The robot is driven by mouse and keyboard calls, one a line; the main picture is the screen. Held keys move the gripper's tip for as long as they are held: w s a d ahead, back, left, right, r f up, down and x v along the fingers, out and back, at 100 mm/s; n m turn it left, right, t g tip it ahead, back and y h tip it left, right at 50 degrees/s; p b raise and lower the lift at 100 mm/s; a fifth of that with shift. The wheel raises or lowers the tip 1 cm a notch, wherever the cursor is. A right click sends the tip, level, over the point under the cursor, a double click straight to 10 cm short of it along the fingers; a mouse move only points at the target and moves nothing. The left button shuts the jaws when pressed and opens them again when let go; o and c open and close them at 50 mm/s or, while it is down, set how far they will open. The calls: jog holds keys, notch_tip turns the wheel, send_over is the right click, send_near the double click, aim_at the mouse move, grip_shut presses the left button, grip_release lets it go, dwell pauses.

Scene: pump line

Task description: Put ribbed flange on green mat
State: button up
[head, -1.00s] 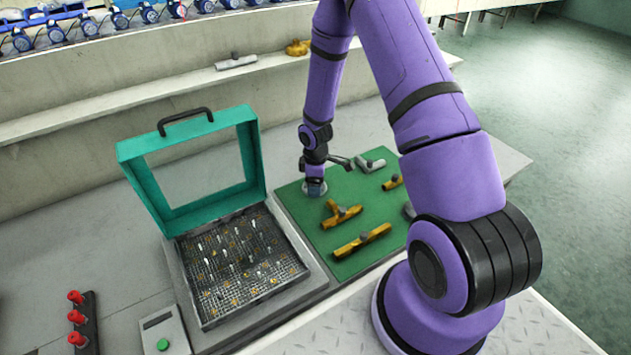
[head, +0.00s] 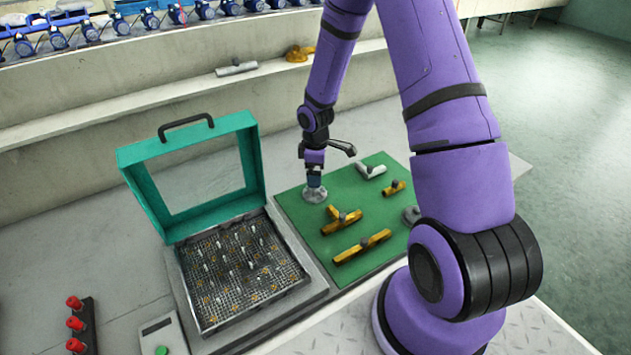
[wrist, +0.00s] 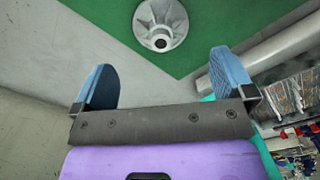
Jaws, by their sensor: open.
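The ribbed flange (head: 315,194) is a grey round piece with ribs and a dark centre hole. It lies on the green mat (head: 300,222) near its left back corner. In the wrist view the flange (wrist: 160,24) rests on the green mat (wrist: 105,14), close to the mat's corner. My gripper (head: 314,182) is just above the flange in the head view. In the wrist view its two blue fingers stand wide apart, with nothing between them, and the flange lies beyond the fingertips (wrist: 160,75).
Brass fittings (head: 362,246) and a grey elbow piece (head: 371,170) lie on the mat. A teal-lidded box with a mesh basket (head: 240,265) stands open to the left. Red knobs (head: 75,322) and a green-button panel (head: 162,345) are at lower left. A ledge runs behind.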

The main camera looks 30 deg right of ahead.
jog(key=s+a+r+m+t+h, duration=0.1)
jog(key=s+a+r+m, duration=0.2)
jog(key=r, duration=1.1)
jog(key=s+r+m+t, duration=0.15)
jog(key=s+r, duration=0.35)
jog(key=r, duration=0.9)
jog(key=s+a+r+m+t, duration=0.1)
jog(key=s+a+r+m, duration=0.1)
jog(key=s+r, duration=0.4)
jog(key=s+a+r+m+t+y, duration=0.1)
jog(key=s+r+m, duration=0.3)
jog(key=s, duration=1)
notch_tip(320, 180, up, 2)
jog(key=shift+s+a+r+t, duration=0.25)
jog(key=shift+s+a+t, duration=0.1)
jog(key=shift+a, duration=0.5)
jog(key=shift+w, duration=0.1)
